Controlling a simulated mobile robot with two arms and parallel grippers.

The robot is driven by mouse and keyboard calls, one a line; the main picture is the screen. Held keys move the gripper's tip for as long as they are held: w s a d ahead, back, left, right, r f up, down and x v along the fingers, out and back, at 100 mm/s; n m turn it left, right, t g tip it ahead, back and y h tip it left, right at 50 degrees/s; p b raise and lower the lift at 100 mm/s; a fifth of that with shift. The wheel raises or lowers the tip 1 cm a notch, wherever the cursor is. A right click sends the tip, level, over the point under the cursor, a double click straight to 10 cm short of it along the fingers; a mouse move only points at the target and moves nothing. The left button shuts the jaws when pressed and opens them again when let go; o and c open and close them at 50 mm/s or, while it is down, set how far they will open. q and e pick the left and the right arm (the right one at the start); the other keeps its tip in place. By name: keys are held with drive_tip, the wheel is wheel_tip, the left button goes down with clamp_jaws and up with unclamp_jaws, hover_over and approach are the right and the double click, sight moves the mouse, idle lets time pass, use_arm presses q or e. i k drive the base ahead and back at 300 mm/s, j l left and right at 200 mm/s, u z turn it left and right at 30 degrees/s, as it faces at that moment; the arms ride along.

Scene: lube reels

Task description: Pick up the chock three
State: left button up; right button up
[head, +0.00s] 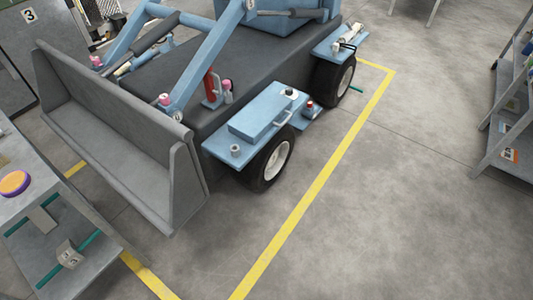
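A small grey block (69,254) with a dark mark on its face sits on the lower shelf of the grey metal table at the lower left. It may be a chock, but its mark is too small to read, so I cannot tell if it is chock three. A flat grey piece (42,220) lies behind it on the same shelf. Neither of my grippers shows in the head view.
A blue and grey loader (275,110) with a wide grey bucket (115,140) stands in the middle. Yellow lines (320,180) mark the floor around it. A shelf rack (510,125) stands at the right. The floor at the lower right is clear.

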sight(70, 255)
drive_tip(key=u, duration=2.05)
